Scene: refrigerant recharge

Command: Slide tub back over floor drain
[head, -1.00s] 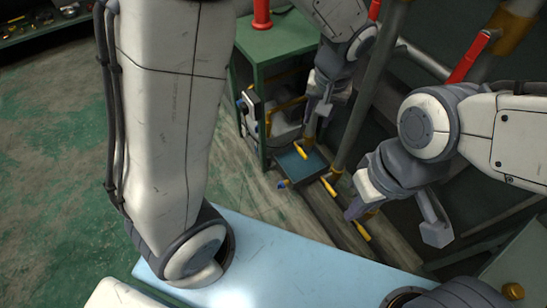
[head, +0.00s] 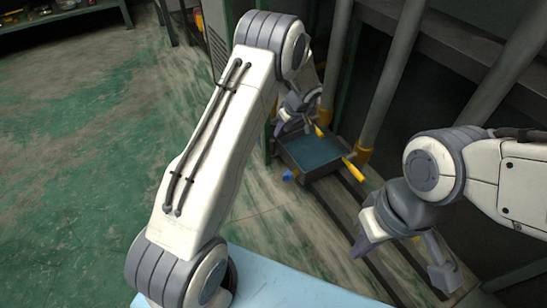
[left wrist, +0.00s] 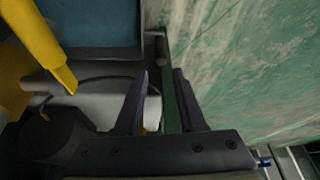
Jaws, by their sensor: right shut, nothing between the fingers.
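The tub (head: 306,165) is a dark, shallow, rectangular tray with blue liquid in it, standing low by the pipes. It has a yellow handle (head: 354,170) at its right end and another yellow grip (head: 319,130) at its far left. My left gripper (head: 292,127) is just above the tub's far left side. In the left wrist view the gripper's fingers (left wrist: 162,100) are apart, with the tub (left wrist: 100,42) and a yellow handle (left wrist: 45,45) ahead and left. My right gripper (head: 362,245) is shut and empty, in front of the tub. I cannot make out the floor drain.
Thick pipes (head: 388,75) rise behind the tub. Dark rails (head: 345,215) run along the floor in front of it. A blue knob (head: 288,176) is at the tub's near left. The green floor (head: 80,150) at left is clear.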

